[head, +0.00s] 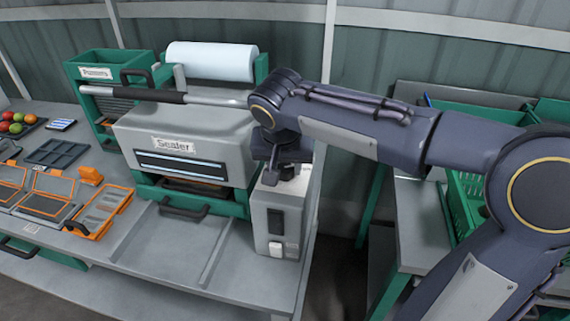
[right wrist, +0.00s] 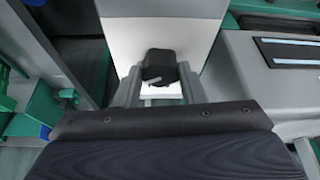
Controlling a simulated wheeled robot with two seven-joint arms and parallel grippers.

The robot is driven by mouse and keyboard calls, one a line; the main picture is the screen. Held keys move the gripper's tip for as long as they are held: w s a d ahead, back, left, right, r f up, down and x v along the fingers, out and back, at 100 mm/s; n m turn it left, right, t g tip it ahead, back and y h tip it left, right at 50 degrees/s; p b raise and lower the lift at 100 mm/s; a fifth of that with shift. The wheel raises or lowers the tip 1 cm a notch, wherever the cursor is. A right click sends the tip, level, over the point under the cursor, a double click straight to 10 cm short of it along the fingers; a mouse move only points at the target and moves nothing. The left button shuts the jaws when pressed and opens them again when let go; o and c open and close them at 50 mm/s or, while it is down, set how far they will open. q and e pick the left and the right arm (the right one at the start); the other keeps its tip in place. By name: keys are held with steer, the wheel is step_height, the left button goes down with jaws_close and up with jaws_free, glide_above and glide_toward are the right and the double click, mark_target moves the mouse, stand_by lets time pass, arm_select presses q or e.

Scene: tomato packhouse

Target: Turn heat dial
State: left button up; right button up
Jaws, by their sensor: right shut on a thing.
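The grey sealer (head: 185,140), labelled "Sealer", stands on the bench with a pale control box (head: 278,210) at its right side. The heat dial, a small black knob (right wrist: 158,66), sits on the box's pale top face in the right wrist view. A light pointer mark shows on its lower edge. My right gripper (head: 284,170) reaches down over the box top, its two fingers (right wrist: 158,80) on either side of the dial and shut on it. In the head view the gripper hides the dial. My left gripper is in no view.
A long handle bar (head: 150,94) runs across the sealer's top, left of my right gripper. A white film roll (head: 211,61) stands behind. Orange-framed trays (head: 100,212) lie left on the bench. Green crates (head: 465,200) stand right, past a gap.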

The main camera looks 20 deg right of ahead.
mark_target(284, 188)
steer(key=o, duration=1)
steer(key=shift+r, duration=0.1)
steer(key=v, duration=0.7)
steer(key=shift+s+r, duration=0.15)
steer(key=shift+r, duration=0.1)
steer(key=shift+a, duration=0.1)
steer(key=s+f+n+t+y+p, duration=0.1)
steer(key=s+f+n+y, duration=0.1)
steer(key=s+f, duration=0.5)
steer(key=s+f+n+y+p, duration=0.1)
steer(key=s+f+y, duration=0.3)
steer(key=s, duration=0.7)
step_height(284, 188, down, 3)
steer(key=shift+s+d+r+n+t, duration=0.1)
steer(key=shift+s+d+n+t, duration=0.3)
steer(key=shift+n, duration=0.2)
